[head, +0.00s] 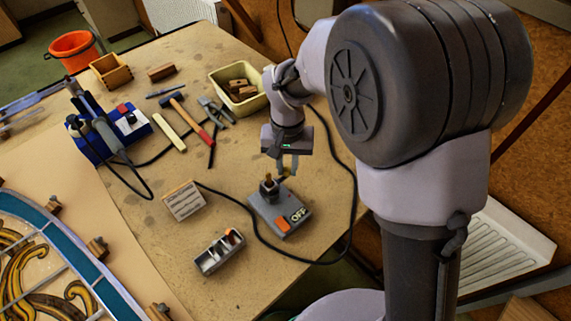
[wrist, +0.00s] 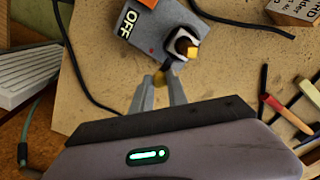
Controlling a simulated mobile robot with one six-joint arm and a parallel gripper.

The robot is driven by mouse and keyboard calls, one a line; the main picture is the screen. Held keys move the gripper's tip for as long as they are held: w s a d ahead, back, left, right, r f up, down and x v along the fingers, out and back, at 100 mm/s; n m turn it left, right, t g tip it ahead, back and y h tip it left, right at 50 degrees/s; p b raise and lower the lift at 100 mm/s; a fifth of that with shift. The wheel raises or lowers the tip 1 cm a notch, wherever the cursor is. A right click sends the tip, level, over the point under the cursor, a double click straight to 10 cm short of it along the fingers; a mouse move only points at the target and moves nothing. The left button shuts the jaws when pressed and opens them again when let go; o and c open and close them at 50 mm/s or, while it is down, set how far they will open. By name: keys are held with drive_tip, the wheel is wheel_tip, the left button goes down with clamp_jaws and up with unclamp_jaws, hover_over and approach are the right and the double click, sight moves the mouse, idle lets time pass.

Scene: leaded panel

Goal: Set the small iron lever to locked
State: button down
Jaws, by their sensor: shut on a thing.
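A grey control box (head: 290,221) marked OFF, with an orange switch, sits on the table below my gripper. It also shows at the top of the wrist view (wrist: 150,32). A short dark post with a brass-coloured top (head: 268,181) stands on its far part; in the wrist view this post (wrist: 187,48) is seen nearly end-on. I cannot tell which marking it points to.
A grey tray (head: 220,254) and a lettered card block (head: 184,200) lie left of the box. A black cable (head: 335,257) loops around its right side. A cream bin (head: 225,75), pliers and a hammer (head: 190,115) lie behind. The stained-glass panel (head: 75,255) is at left.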

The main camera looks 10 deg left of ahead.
sight(287, 169)
idle(0.4)
drive_tip(key=c, duration=1.3)
unclamp_jaws()
wheel_tip(287, 169, up, 18)
drive_tip(key=p, duration=0.5)
drive_tip(key=shift+f+p, duration=0.25)
drive_tip(key=shift+p, duration=0.1)
drive_tip(key=s+d+f+m+t+y+b, duration=0.2)
drive_tip(key=s+d+m+t+b, duration=0.3)
drive_tip(key=s+d+b, duration=0.5)
drive_tip(key=s+d+f, duration=0.1)
drive_tip(key=s+d, duration=0.4)
drive_tip(key=s, duration=0.2)
drive_tip(key=shift+d+f+t, duration=0.15)
drive_tip(key=shift+d+t, duration=0.15)
drive_tip(key=shift+t, duration=0.1)
